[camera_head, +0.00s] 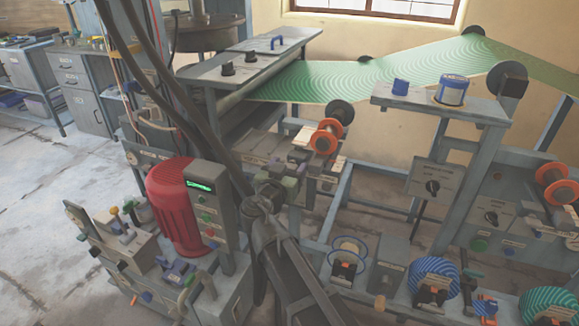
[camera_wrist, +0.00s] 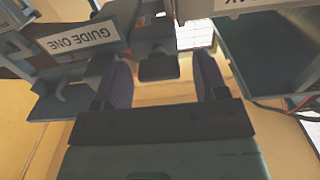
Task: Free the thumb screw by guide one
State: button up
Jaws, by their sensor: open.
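In the wrist view, the guide one label (camera_wrist: 78,38) is a white plate with its lettering upside down, on a dark grey bracket at the upper left. A dark grey stepped part (camera_wrist: 158,66), which may be the thumb screw, hangs between the two purple-grey fingers of my gripper (camera_wrist: 163,68). The fingers are apart, with visible gaps on both sides of that part. In the head view, my arm reaches up to the small guide fittings (camera_head: 290,185) beside the press, and its end is hard to make out there. I cannot tell the screw's own shape in that view.
In the wrist view, a second bracket with a white label (camera_wrist: 262,4) is at the upper right. In the head view, a red motor (camera_head: 172,205) and a control box (camera_head: 207,210) stand left of my arm. An orange spool (camera_head: 325,138) is just above the fittings.

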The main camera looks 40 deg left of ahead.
jog(key=shift+w+a, duration=0.1)
jog(key=shift+w, duration=0.4)
jog(key=shift+c, duration=0.2)
jog(key=c, duration=0.9)
